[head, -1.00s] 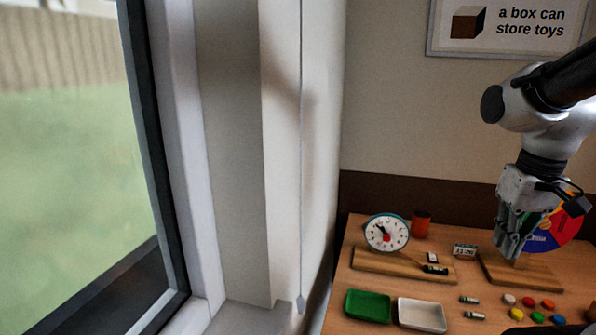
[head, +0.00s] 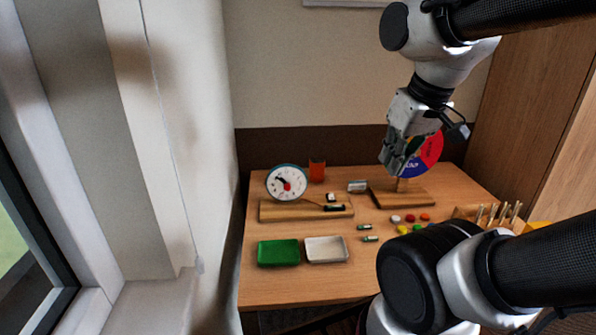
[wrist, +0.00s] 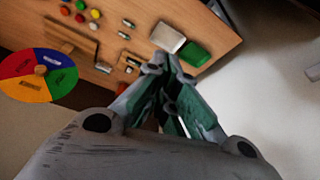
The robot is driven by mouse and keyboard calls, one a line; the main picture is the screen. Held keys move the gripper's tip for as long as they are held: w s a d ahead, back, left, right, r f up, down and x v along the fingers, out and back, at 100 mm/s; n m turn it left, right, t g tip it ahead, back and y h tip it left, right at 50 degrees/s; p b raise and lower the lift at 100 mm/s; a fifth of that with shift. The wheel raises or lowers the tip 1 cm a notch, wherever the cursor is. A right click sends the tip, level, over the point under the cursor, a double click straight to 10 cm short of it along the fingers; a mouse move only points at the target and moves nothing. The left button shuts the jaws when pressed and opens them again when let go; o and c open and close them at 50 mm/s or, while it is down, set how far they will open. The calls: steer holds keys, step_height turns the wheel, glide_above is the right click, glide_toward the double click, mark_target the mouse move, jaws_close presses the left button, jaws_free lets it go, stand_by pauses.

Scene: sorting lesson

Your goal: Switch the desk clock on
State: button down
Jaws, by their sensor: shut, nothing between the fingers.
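A round clock (head: 286,183) with a white face, teal rim and red centre stands on a wooden board (head: 272,212) on the desk in the head view. A small white switch-like part (head: 331,197) and a dark battery holder (head: 334,208) are on the board's right part. A small grey digital display (head: 357,186) stands right of the board; its digits are unreadable now. My gripper (head: 393,167) is shut and empty, pointing down in front of the coloured spinner, right of the clock and apart from it. In the wrist view, the gripper (wrist: 168,72) covers part of the board.
The spinner (head: 424,156) stands on a wooden base (head: 410,195) close to my gripper. An orange cup (head: 317,170) stands behind.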

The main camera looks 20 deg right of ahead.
step_height(320, 180, down, 3)
steer(key=w+g, duration=0.2)
steer(key=w, duration=0.1)
steer(key=m+g, duration=0.1)
steer(key=m, duration=0.2)
glide_above(331, 197)
steer(key=s, duration=0.1)
step_height(331, 197, down, 17)
steer(key=w, duration=0.1)
steer(key=w+r, duration=0.1)
steer(key=shift+w+d+r+t, duration=0.1)
steer(key=shift+w+r+t, duration=0.15)
steer(key=shift+w+t, duration=0.05)
steer(key=shift+f, duration=0.15)
steer(key=f, duration=0.4)
steer(key=w+f, duration=0.1)
steer(key=f, duration=0.7)
steer(key=shift+w+d+f, duration=0.25)
steer(key=shift+w+f, duration=0.05)
steer(key=shift+w, duration=0.05)
steer(key=shift+f, duration=0.5)
